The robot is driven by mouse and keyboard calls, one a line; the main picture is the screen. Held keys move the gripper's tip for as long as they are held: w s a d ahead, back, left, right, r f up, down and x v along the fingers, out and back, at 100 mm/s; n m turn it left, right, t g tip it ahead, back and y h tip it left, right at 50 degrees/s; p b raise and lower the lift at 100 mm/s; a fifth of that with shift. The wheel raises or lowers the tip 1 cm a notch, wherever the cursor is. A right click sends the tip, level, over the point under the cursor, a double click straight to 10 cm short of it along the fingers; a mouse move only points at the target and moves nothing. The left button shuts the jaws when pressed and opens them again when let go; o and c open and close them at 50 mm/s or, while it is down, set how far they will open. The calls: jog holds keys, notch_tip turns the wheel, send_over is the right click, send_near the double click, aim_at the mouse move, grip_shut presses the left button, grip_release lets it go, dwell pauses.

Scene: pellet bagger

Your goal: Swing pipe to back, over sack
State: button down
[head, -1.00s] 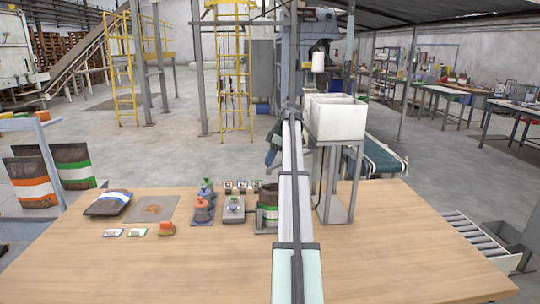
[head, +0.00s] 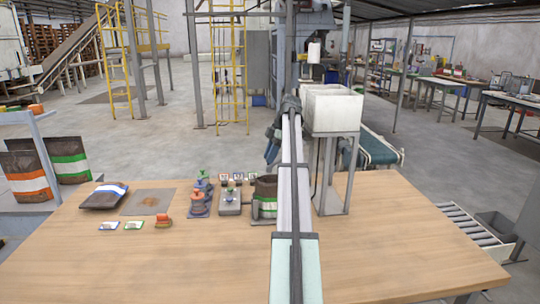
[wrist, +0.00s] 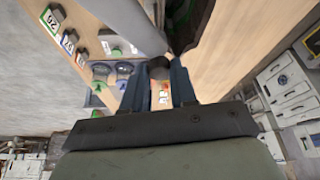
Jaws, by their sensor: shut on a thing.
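My gripper (wrist: 160,88) is shut on a dark grey rounded piece (wrist: 158,66), which appears to belong to the pipe. A light grey tube (wrist: 132,22) runs up and left from near it in the wrist view; how they join is unclear. In the head view my gripper (head: 271,150) hangs above the far table edge, left of the hopper stand, and what it holds is too small to make out. The sack (head: 265,190), dark with a green and white band, stands upright on the table, partly hidden by my arm.
White hoppers (head: 333,108) on a grey stand (head: 334,185) rise close right of my arm. Bottles (head: 200,200), a grey scale-like box (head: 230,203) and numbered tags (head: 238,178) stand left of the sack. A filled sack (head: 104,196) lies further left.

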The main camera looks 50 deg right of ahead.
jog(key=shift+d, duration=0.1)
jog(key=c, duration=0.9)
grip_release()
jog(key=shift+w, duration=0.1)
